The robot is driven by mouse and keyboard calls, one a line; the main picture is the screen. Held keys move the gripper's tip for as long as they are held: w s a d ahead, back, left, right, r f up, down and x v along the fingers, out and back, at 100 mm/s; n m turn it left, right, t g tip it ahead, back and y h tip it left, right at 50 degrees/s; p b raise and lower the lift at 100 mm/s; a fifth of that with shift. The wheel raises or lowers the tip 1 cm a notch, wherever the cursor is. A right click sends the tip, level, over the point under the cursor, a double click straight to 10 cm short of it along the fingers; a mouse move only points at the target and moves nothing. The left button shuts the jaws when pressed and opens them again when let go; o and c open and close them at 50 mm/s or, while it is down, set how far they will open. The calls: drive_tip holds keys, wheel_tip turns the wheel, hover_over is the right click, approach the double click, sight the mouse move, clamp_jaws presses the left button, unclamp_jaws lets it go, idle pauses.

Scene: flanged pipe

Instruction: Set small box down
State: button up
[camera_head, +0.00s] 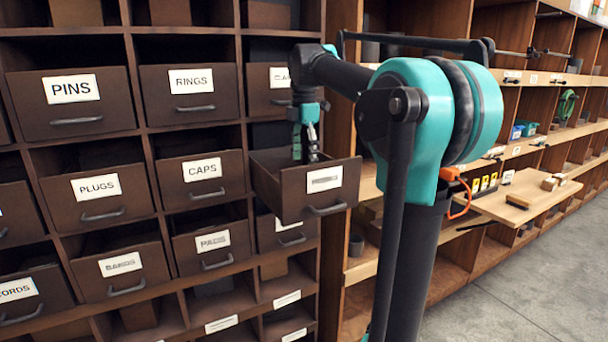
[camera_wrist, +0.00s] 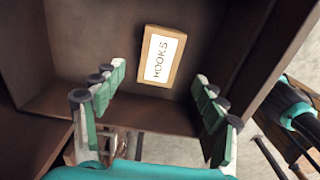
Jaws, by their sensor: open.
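The small box (camera_wrist: 149,57) lies on the floor of a pulled-out drawer, its white label reading HOOKS facing up. It is brown and shows in the wrist view; in the head view the drawer front hides it. My gripper (camera_wrist: 157,85) is open, its two fingers spread on either side of and short of the box, with nothing between them. In the head view my gripper (camera_head: 308,157) points down into the open drawer (camera_head: 318,188). The drawer's inner wall and floor (camera_wrist: 75,40) show around the box.
Closed-in drawers labelled PINS (camera_head: 73,103), RINGS (camera_head: 190,93), PLUGS (camera_head: 97,200) and CAPS (camera_head: 203,180) fill the cabinet to the left. A wooden board (camera_head: 515,198) with small blocks juts from the right shelves. The floor (camera_head: 540,280) at right is clear.

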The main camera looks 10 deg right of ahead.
drive_tip(key=shift+r, duration=1.35)
